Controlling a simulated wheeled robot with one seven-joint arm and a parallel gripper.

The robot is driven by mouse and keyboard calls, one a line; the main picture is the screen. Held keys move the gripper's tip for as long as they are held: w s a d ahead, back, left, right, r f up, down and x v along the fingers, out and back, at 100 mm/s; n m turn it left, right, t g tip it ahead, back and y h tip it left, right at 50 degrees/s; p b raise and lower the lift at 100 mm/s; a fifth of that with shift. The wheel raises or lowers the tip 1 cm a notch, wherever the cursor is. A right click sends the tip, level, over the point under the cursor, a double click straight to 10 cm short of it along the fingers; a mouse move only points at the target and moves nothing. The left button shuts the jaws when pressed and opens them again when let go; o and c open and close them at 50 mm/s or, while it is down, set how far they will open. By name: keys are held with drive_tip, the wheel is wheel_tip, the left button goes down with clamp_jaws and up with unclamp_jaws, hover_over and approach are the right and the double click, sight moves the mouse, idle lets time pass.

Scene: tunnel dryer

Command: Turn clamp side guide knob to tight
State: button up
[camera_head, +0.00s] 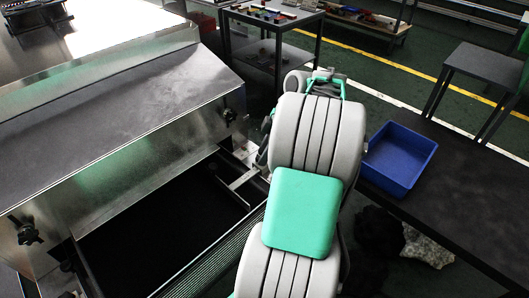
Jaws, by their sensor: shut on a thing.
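A dark knob (229,115) sits on the right end of the metal dryer housing, just left of my arm. A second black knob (27,231), with several lobes, sits on the housing's near left side. I cannot tell which of them is the side guide clamp knob, nor whether either is tight. My grey and green arm fills the middle of the view and reaches toward the right end of the housing. My gripper's fingers and whatever they touch are hidden behind the arm.
The metal housing (120,95) stands at left above a dark belt (160,225). A blue bin (399,158) sits on a dark table (455,190) right of my arm. A cart (268,50) with small items stands behind.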

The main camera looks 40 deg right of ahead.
clamp_jaws()
drive_tip(key=shift+m, duration=0.4)
drive_tip(key=m+h+b, duration=0.1)
drive_tip(key=m, duration=0.2)
drive_tip(key=shift+s+a+f+t+b, duration=0.1)
drive_tip(key=shift+a+t+b, duration=0.05)
drive_tip(key=shift+t+b, duration=0.25)
drive_tip(key=m+h, duration=0.1)
drive_tip(key=m, duration=0.1)
drive_tip(key=m+h+b, duration=0.1)
drive_tip(key=m, duration=0.2)
drive_tip(key=shift+a+t, duration=0.2)
drive_tip(key=shift+t, duration=0.1)
drive_tip(key=m, duration=0.1)
drive_tip(key=m+h+b, duration=0.1)
drive_tip(key=m, duration=0.1)
drive_tip(key=m+h, duration=0.1)
drive_tip(key=m, duration=0.1)
drive_tip(key=shift+a, duration=0.25)
drive_tip(key=shift+m+g+h+b, duration=0.35)
drive_tip(key=shift+m+g+h, duration=0.35)
drive_tip(key=shift+m, duration=1.4)
